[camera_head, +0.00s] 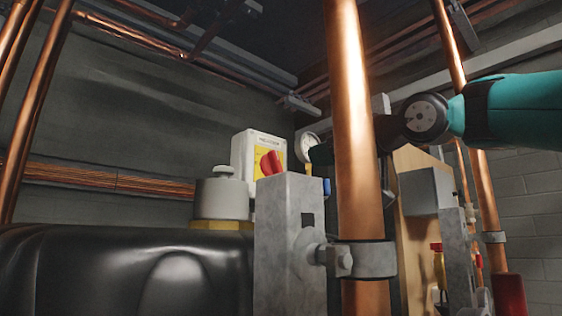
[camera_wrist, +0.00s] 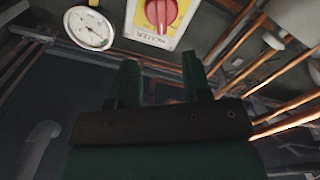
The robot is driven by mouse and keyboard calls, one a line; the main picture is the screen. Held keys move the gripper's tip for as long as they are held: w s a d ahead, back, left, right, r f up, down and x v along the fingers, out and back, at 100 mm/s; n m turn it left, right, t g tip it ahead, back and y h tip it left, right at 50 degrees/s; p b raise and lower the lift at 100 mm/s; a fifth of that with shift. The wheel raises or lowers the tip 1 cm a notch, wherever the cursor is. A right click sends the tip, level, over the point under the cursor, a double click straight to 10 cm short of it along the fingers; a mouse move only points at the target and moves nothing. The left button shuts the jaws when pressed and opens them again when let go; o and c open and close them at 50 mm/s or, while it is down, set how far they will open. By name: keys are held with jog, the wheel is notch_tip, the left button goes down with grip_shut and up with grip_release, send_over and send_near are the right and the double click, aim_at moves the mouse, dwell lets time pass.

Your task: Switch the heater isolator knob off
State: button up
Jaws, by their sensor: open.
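The heater isolator is a pale box with a yellow plate (camera_head: 258,153) in the head view, left of the large copper pipe. Its red knob (camera_head: 270,163) is partly hidden by a grey metal post. In the wrist view the red knob (camera_wrist: 161,12) sits on the yellow plate (camera_wrist: 157,38) at the top, with the label upside down. My gripper (camera_wrist: 162,75) is open and empty, its two dark green fingers pointing toward the isolator, apart from the knob. In the head view my gripper (camera_head: 320,154) shows only partly, mostly hidden behind the copper pipe.
A round white gauge (camera_wrist: 89,28) is beside the isolator; it also shows in the head view (camera_head: 309,143). The thick copper pipe (camera_head: 355,130) and grey post (camera_head: 290,235) stand in front. A black tank (camera_head: 130,270) fills the lower left. More copper pipes (camera_wrist: 240,40) run at right.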

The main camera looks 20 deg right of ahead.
aim_at(280, 165)
jog(key=p+x, duration=0.5)
jog(key=x, duration=0.7)
jog(key=shift+a+r, duration=0.1)
jog(key=shift+r, duration=0.05)
jog(key=shift+w+a, duration=0.2)
jog(key=shift+w, duration=0.2)
